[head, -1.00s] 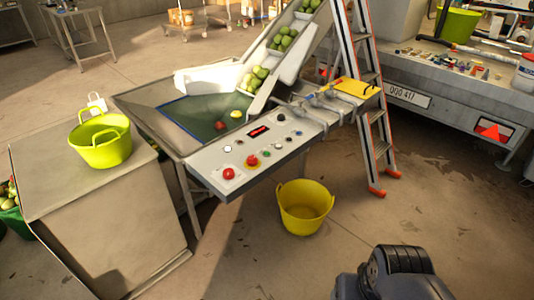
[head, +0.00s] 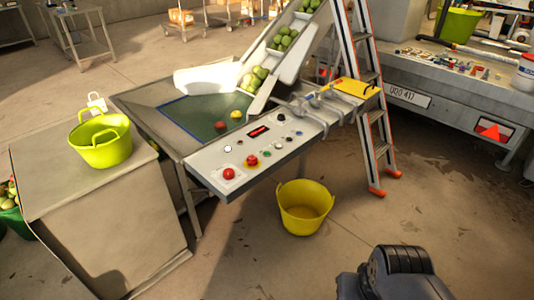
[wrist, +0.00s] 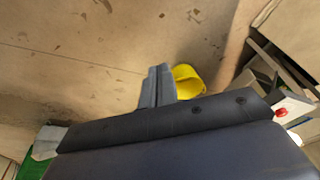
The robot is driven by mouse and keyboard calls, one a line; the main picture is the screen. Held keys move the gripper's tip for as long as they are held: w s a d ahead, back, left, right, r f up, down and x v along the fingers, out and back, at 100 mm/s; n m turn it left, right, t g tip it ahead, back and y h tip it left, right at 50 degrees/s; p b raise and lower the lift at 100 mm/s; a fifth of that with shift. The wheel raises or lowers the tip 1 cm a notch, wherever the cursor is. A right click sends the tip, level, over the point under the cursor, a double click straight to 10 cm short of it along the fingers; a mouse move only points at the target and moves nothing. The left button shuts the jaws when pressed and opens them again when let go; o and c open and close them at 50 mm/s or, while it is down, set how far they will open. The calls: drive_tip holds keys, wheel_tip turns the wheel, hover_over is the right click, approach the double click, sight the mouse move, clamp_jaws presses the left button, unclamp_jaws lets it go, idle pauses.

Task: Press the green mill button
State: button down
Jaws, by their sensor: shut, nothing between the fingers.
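The control panel (head: 215,172) is a pale slanted board on the front of the fruit machine, in the middle of the head view. A small green button (head: 266,153) sits on it, just right of a red knob on a yellow base (head: 251,161). The button's label is too small to read. My gripper (wrist: 158,72) shows in the wrist view, shut and empty, above the floor and apart from the panel. In that view only a panel corner with a red button (wrist: 281,112) shows at the right edge; the green button is not visible there.
A yellow bucket (head: 305,208) stands on the floor below the panel. A stepladder (head: 376,150) stands right of the panel. A lime basket (head: 101,146) sits on a box at the left. A trailer (head: 450,100) is at the right.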

idle(0.8)
drive_tip(key=w+a+m+t+y, duration=0.1)
drive_tip(key=w+a+m+y, duration=0.1)
drive_tip(key=w+a+m, duration=0.3)
drive_tip(key=w+a+r+m+t+y+p, duration=0.1)
drive_tip(key=w+a+m, duration=0.3)
drive_tip(key=w, duration=1)
drive_tip(key=w+a+r+m+t+y+p, duration=0.1)
drive_tip(key=w+a+m+t+y, duration=0.1)
drive_tip(key=w+a+m, duration=0.3)
drive_tip(key=shift+w+a+m+y, duration=0.3)
drive_tip(key=shift+w+m+y, duration=0.2)
drive_tip(key=shift+w+m, duration=1.85)
drive_tip(key=shift+s+r, duration=0.1)
drive_tip(key=shift+s, duration=0.05)
